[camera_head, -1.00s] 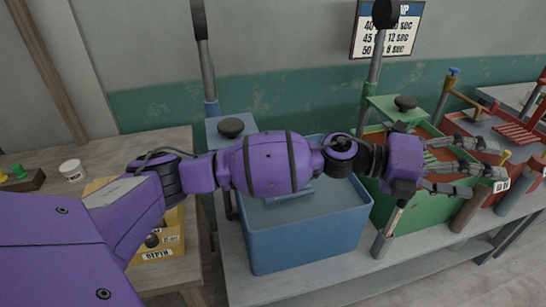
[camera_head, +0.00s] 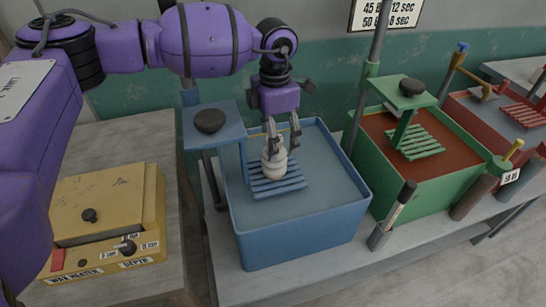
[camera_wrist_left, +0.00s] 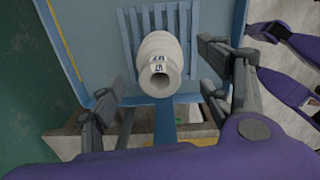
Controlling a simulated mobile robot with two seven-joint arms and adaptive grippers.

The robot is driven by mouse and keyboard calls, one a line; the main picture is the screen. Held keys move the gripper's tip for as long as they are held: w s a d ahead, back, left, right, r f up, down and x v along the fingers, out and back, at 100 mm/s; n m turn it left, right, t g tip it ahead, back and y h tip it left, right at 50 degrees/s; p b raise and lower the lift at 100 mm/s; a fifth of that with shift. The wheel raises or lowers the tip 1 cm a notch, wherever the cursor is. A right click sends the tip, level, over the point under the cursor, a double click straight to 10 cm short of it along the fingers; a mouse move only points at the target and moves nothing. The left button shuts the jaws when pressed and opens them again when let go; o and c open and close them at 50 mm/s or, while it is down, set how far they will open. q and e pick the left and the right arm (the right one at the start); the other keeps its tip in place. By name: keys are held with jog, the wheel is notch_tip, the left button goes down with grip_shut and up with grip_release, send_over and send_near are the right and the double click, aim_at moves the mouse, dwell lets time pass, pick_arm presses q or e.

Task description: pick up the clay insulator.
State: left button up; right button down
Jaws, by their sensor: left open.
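The clay insulator (camera_head: 274,164) is a small cream, ribbed piece. It stands on a blue slatted rack (camera_head: 282,184) in the blue tank (camera_head: 300,235). My left gripper (camera_head: 283,136) is just above and around its top, with its fingers apart. In the left wrist view the insulator (camera_wrist_left: 160,62) shows its open end and a small dark-marked label, and it lies between and beyond the open fingers of the left gripper (camera_wrist_left: 163,98). I cannot tell whether a finger touches it. My right gripper is not in view.
A green tank (camera_head: 420,197) with reddish liquid and a green rack stands to the right, with a red tank (camera_head: 490,125) beyond. A yellow box (camera_head: 105,210) with knobs sits at left. A blue bracket with a black knob (camera_head: 209,121) stands beside the insulator.

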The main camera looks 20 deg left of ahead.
pick_arm(q)
notch_tip(320, 180, down, 6)
jog(key=shift+w+a+r, duration=0.1)
jog(key=shift+r, duration=0.15)
jog(key=shift+f, duration=0.15)
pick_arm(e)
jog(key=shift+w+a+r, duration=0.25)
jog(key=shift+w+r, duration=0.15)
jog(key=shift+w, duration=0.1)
pick_arm(q)
jog(key=c, duration=1.4)
grip_shut()
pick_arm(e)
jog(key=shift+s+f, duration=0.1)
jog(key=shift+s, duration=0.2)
pick_arm(q)
jog(key=shift+r, duration=0.2)
